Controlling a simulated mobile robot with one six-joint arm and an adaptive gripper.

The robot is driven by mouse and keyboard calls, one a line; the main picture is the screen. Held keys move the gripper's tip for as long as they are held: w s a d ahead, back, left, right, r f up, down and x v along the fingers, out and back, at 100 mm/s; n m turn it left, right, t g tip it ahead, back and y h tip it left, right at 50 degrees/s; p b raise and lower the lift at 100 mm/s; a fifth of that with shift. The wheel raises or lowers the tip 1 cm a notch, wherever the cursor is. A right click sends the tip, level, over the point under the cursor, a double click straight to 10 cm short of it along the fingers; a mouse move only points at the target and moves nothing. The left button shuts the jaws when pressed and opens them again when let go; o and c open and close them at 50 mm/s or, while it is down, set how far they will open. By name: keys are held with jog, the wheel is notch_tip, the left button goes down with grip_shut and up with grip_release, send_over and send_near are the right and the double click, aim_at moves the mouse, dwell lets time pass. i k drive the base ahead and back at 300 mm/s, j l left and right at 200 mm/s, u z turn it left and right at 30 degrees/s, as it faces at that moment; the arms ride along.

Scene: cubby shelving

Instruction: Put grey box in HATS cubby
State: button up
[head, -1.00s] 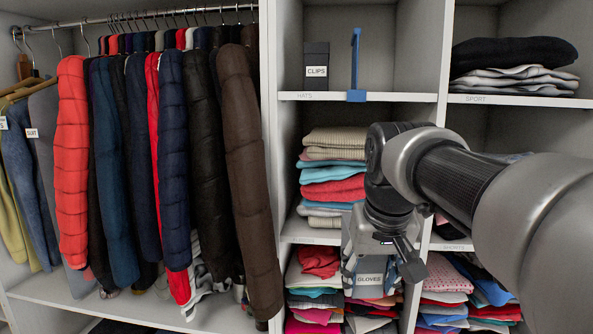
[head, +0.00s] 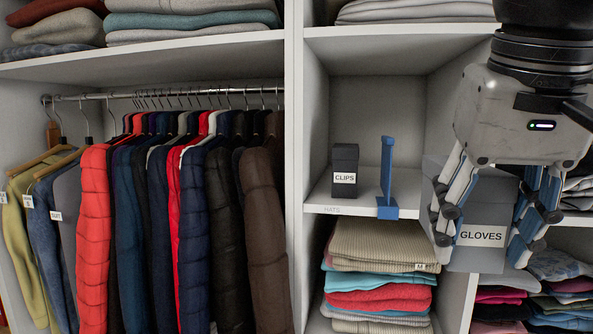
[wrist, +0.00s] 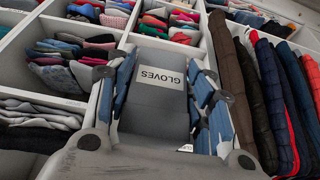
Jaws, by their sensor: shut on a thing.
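The grey box (head: 480,211) has a white GLOVES label and hangs in my gripper (head: 482,242). The fingers are shut on its two sides. The box is in front of the divider to the right of the HATS cubby, at about the height of that cubby's shelf. The HATS cubby (head: 385,100) is marked on its shelf edge. Inside it, a dark CLIPS box (head: 344,170) stands at the left and a blue upright divider (head: 387,180) clips onto the front edge. In the wrist view the grey box (wrist: 155,95) sits between the fingers.
Folded clothes (head: 380,270) fill the cubby below HATS. Hanging jackets (head: 180,230) are to the left, past a white vertical panel (head: 296,150). The HATS shelf shows bare room to the right of the blue divider, partly hidden by the box.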

aim_at(409, 194)
jog(key=i+l, duration=0.2)
jog(key=i, duration=0.25)
jog(key=i+l, duration=0.15)
jog(key=i, duration=0.3)
